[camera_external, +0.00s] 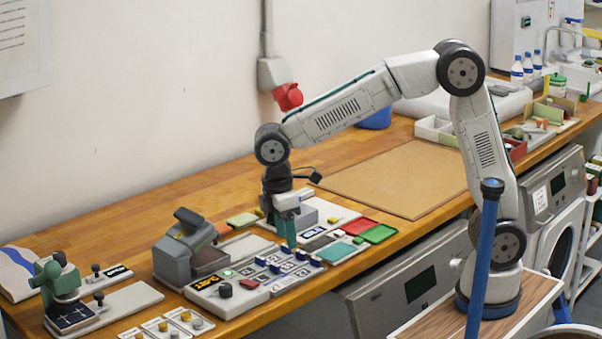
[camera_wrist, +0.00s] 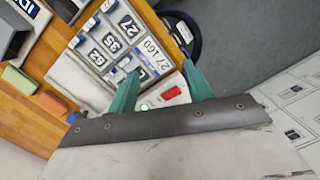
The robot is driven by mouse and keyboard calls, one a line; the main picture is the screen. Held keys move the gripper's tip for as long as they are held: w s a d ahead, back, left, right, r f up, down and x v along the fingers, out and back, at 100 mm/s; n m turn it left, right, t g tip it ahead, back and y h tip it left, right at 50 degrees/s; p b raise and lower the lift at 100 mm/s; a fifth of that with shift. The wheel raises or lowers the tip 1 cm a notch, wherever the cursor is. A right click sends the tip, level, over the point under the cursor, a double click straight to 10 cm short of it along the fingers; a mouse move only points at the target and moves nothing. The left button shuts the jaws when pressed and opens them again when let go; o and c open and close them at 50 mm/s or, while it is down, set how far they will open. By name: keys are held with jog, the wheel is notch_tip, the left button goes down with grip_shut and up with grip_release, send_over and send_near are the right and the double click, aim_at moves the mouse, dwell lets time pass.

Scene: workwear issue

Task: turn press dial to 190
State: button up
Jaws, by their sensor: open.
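The press (camera_external: 186,248) is a grey machine with a raised dark handle, at the lower left of the bench in the external view. In front of it is a pale control panel (camera_external: 205,293) with a dark round dial (camera_external: 225,290), a green light and a red part (camera_external: 249,284). The dial's setting is too small to read. My gripper (camera_external: 291,240) points down over the number tiles, right of the dial and apart from it. In the wrist view its teal fingers (camera_wrist: 160,72) are open and empty, with the red part (camera_wrist: 172,93) and green light (camera_wrist: 144,107) near them; the dial is not visible there.
Blue-and-white number tiles (camera_wrist: 107,43) lie in a tray beside the panel. A green-grey stand (camera_external: 64,295) and small knobs (camera_external: 185,316) are to the left. Red and green trays (camera_external: 379,234) lie to the right. A brown board (camera_external: 395,180) covers clear bench behind.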

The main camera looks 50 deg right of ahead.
aim_at(225, 285)
jog(key=a+f+n, duration=0.1)
jog(key=a, duration=0.3)
jog(key=w+a+f+n, duration=0.1)
jog(key=a+n, duration=0.1)
jog(key=a, duration=0.3)
jog(key=a+f+n, duration=0.1)
jog(key=a, duration=0.4)
jog(key=shift+w+n+t, duration=0.2)
jog(key=shift+n+t, duration=0.1)
jog(key=w+a+r, duration=0.1)
jog(key=w+a+r+n+y, duration=0.1)
jog(key=shift+r+n+t, duration=0.3)
jog(key=shift+r, duration=0.1)
jog(key=shift+f, duration=0.55)
notch_tip(225, 285, down, 7)
jog(key=shift+d+r, duration=0.1)
jog(key=c, duration=1)
